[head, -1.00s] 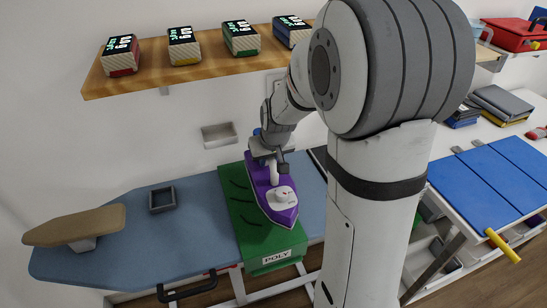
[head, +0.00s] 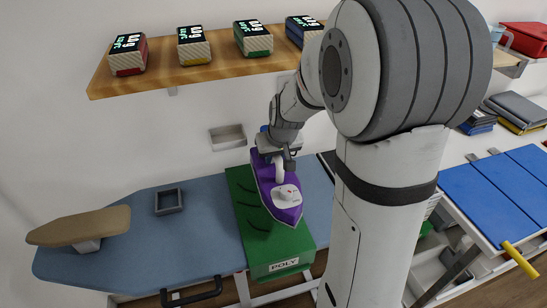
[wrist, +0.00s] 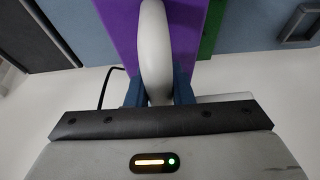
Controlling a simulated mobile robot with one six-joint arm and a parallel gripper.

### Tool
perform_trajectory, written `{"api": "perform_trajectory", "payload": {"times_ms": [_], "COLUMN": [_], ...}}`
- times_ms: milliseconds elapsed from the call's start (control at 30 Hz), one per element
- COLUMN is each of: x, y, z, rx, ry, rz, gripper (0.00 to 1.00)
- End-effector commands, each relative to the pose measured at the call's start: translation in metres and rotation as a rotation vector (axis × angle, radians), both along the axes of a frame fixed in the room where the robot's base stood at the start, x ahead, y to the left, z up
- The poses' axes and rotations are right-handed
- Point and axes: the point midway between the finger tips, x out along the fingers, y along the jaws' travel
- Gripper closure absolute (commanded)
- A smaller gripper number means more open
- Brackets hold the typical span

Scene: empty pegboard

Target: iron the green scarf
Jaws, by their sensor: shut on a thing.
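The green scarf (head: 262,250) lies across the blue ironing board (head: 120,250) and hangs over its front edge, with a white label reading POLY. Dark wavy crease marks show on its left part. A purple and white iron (head: 284,200) is over the scarf, its tip pointing toward the front. My gripper (head: 277,150) is shut on the iron's white handle, which also shows between the blue fingers in the wrist view (wrist: 155,50). I cannot tell whether the soleplate touches the cloth. The scarf under the iron is hidden.
A small grey square tray (head: 168,201) and a tan sleeve board (head: 80,227) are on the board's left. A wooden shelf (head: 180,75) above holds several small display boxes. A blue folding board (head: 500,190) is at right. My arm hides the area between.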

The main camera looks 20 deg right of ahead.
Motion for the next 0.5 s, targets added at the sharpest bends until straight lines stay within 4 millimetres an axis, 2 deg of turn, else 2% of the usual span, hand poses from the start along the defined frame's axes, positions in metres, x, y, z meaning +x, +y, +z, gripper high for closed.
{"api": "perform_trajectory", "payload": {"times_ms": [500], "x": [0.0], "y": [0.001], "z": [-0.05], "rx": [-0.001], "ry": [0.0], "rz": [0.003], "gripper": [1.0]}}
